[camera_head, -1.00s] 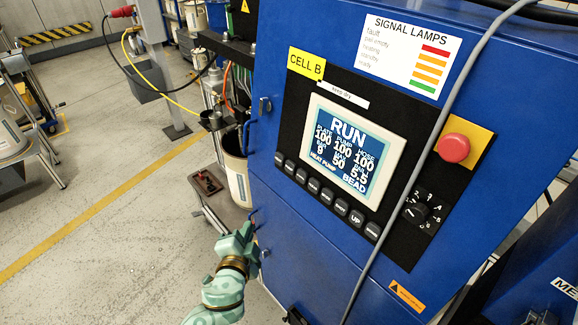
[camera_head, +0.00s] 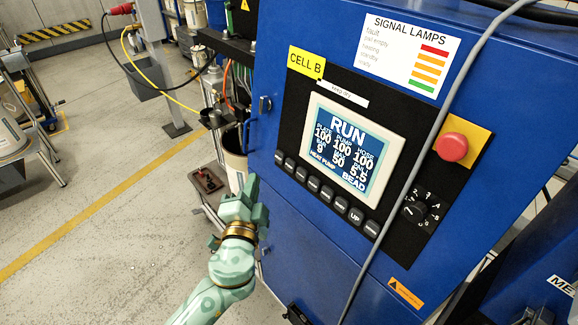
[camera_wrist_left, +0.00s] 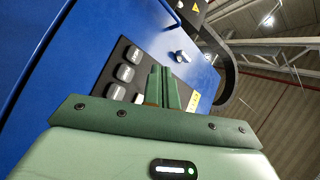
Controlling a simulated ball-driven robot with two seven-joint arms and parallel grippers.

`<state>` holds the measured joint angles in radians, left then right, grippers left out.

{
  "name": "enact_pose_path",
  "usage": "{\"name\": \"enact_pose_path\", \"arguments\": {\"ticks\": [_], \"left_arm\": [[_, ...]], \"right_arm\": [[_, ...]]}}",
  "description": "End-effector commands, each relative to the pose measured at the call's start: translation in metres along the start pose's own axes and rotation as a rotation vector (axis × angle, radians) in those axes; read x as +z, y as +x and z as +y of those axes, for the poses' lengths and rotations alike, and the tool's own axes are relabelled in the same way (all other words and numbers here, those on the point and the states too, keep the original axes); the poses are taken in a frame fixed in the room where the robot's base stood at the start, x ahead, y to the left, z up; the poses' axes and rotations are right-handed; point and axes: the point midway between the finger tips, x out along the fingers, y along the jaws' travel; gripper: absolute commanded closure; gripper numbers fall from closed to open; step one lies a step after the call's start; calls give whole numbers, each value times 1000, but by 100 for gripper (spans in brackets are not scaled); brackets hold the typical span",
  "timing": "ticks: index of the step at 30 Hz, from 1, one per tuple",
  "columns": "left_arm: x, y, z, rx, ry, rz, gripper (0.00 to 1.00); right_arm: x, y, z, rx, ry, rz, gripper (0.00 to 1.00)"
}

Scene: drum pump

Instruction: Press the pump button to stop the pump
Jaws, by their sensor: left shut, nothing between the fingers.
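The blue control cabinet (camera_head: 300,225) carries a black panel with a screen (camera_head: 350,150) reading RUN, with PLATE, PUMP and HOSE values. A slanting row of dark buttons (camera_head: 327,193) runs under the screen; the pump button's label is too small to read. Some of the buttons (camera_wrist_left: 125,72) also show in the left wrist view. My left gripper (camera_head: 252,190) is shut and empty, apart from the panel, left of and slightly below the row's left end. Its fingers (camera_wrist_left: 160,86) point up toward the panel in the left wrist view. My right gripper is not in view.
A red mushroom button (camera_head: 453,148) on a yellow plate and a rotary knob (camera_head: 414,210) sit right of the screen. A grey cable (camera_head: 408,185) hangs across the cabinet front. A drum (camera_head: 236,165) stands left of the cabinet. Open floor (camera_head: 110,215) lies at left.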

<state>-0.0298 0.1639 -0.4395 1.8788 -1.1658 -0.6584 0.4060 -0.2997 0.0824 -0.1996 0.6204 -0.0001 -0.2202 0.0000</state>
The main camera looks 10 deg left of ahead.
Motion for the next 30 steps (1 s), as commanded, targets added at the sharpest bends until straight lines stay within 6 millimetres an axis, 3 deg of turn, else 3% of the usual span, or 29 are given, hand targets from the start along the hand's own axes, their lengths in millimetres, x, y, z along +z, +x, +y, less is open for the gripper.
{"name": "enact_pose_path", "arguments": {"ticks": [15, 30], "left_arm": [[-32, 45, 35, 1, -2, 1, 100], [-37, 50, 36, 0, -1, 1, 100]], "right_arm": [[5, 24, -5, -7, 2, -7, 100], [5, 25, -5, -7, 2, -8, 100]]}}
